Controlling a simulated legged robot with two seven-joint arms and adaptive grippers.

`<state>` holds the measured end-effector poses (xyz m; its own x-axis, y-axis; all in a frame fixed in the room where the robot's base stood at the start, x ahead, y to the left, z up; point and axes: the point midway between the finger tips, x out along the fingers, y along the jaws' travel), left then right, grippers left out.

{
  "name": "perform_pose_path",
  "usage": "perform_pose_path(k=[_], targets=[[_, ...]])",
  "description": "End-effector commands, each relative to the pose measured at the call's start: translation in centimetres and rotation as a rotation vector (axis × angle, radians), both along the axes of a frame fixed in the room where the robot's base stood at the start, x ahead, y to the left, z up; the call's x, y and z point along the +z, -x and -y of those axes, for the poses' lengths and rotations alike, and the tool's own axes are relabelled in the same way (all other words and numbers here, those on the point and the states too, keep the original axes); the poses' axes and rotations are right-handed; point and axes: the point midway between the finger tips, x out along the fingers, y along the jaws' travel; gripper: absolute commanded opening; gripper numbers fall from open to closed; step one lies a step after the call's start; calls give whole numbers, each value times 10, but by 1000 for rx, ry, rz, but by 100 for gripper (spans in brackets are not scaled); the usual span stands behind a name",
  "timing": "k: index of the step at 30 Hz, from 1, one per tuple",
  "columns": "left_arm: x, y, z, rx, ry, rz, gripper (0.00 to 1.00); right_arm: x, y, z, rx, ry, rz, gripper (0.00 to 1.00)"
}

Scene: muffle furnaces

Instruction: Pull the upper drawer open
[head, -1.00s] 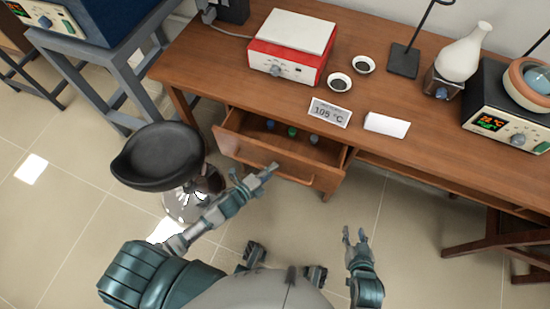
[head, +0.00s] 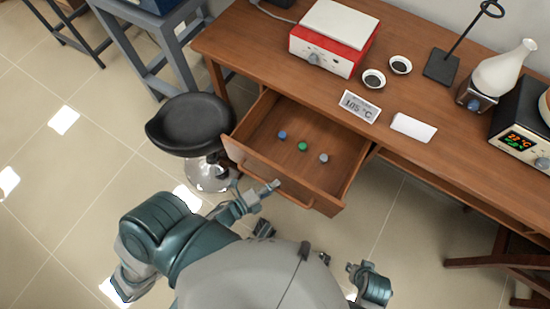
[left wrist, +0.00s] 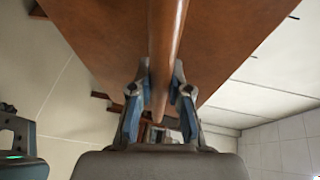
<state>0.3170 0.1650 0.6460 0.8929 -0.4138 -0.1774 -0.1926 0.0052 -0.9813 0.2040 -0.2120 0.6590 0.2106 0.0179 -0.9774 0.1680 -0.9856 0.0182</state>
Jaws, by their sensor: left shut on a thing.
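The upper drawer (head: 335,190) of the wooden desk is pulled well out, and its inside shows. Three small items lie in it: a blue one (head: 282,134), a green one (head: 303,147) and a grey one (head: 324,158). My left gripper (head: 272,187) is at the drawer's front. In the left wrist view its two fingers (left wrist: 160,95) are shut around the round wooden handle bar (left wrist: 166,45). My right gripper (head: 360,268) is low at the right, apart from the desk; its fingers are too small to read.
A black stool (head: 192,124) stands close to the drawer's left side. On the desktop (head: 415,85) are a red and white device (head: 333,42), two small dishes, a temperature sign (head: 360,106) reading 105 °C, a white block and a flask on a stand.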

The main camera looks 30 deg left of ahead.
Motion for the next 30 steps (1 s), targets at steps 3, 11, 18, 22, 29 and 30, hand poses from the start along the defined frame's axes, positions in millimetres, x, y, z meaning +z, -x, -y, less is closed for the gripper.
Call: perform_pose_path(k=[3, 11, 18, 22, 29, 30], targets=[[-4, 2, 0, 1, -2, -10, 0, -1, 0, 0, 0, 0, -1, 40], [-4, 2, 0, 1, -2, -10, 42, -1, 0, 0, 0, 0, -1, 40], [-2, 1, 0, 0, -1, -5, 43, 0, 0, 0, 0, 0, 0, 40], [-1, 5, -2, 1, -1, -5, 43, 0, -1, 0, 0, -1, 3, 40], [5, 41, -18, 1, -1, -9, 43, 0, -1, 0, 0, 0, 2, 40], [6, 50, -22, 2, -1, -11, 43, 0, -1, 0, 0, 0, 2, 40]])
